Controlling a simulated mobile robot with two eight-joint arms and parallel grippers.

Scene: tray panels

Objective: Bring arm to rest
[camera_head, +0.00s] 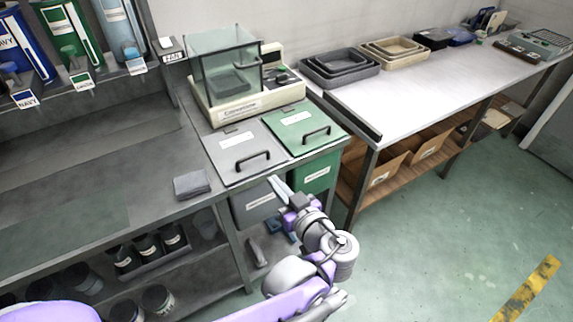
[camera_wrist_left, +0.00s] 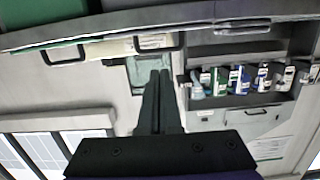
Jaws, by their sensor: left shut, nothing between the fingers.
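My left arm (camera_head: 325,245) reaches up from the bottom of the head view. Its gripper (camera_head: 277,186) is held in front of the bins by the counter's right end, clear of the lids as far as I can tell. In the left wrist view the two dark fingers (camera_wrist_left: 160,76) lie together, shut and empty. My right gripper is not in view.
A grey lid (camera_head: 235,150) and a green lid (camera_head: 303,129) with handles lie close beyond the gripper. A scale with a glass box (camera_head: 228,65) stands behind them. Nested trays (camera_head: 340,67) sit on the right table (camera_head: 400,95). The green floor (camera_head: 450,230) at right is open.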

